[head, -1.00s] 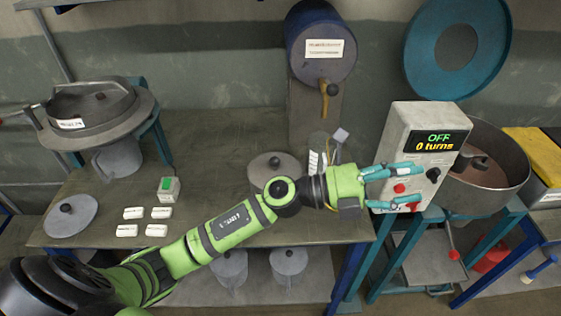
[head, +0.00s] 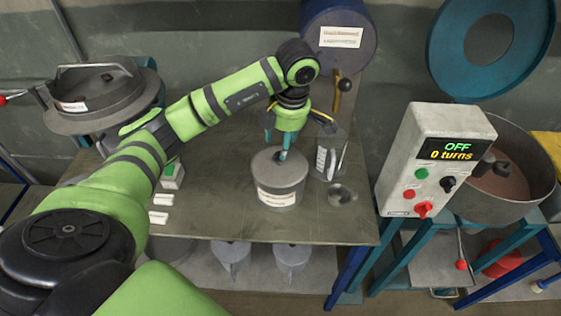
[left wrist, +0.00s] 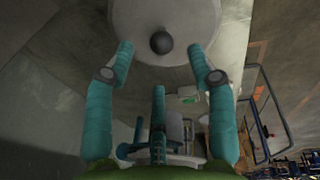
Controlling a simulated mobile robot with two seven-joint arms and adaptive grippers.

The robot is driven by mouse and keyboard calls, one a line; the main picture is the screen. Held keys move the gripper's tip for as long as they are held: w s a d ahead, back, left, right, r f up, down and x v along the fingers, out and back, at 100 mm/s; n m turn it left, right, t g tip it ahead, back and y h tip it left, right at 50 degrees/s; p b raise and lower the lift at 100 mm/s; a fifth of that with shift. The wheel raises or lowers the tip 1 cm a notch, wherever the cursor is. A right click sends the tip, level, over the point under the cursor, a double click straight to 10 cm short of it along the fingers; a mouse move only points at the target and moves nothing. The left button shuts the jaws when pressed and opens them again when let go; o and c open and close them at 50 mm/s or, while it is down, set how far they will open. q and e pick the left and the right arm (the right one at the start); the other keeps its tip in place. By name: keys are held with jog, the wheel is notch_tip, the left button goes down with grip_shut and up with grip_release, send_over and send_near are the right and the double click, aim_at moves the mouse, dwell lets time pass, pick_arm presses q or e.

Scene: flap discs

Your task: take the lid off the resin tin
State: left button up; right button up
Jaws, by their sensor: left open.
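The resin tin (head: 264,193) is a grey round tin with a white label, too small to read. It stands upright on the workbench below my left gripper. Its flat grey lid (head: 263,165) is on it. In the left wrist view the lid (left wrist: 180,18) fills the top, with its dark round knob (left wrist: 161,42). My left gripper (head: 277,148) points down just above the lid, and in the head view its fingers hide the knob. In the left wrist view the left gripper (left wrist: 160,58) is open and empty, with the knob between its spread fingertips. My right gripper is out of view.
A clear container (head: 331,157) and a small metal cup (head: 341,194) stand close to the tin's right. The control box (head: 432,165), reading OFF and 0 turns, is further right. A lidded pot (head: 98,98) stands at back left. The bench front is clear.

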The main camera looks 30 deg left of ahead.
aim_at(279, 153)
pick_arm(q)
jog(key=shift+a+f+p, duration=0.1)
jog(key=shift+f+p, duration=0.2)
jog(key=f, duration=0.1)
jog(key=f+p, duration=0.2)
jog(key=shift+a+f, duration=0.35)
jog(key=shift+f, duration=0.45)
grip_shut()
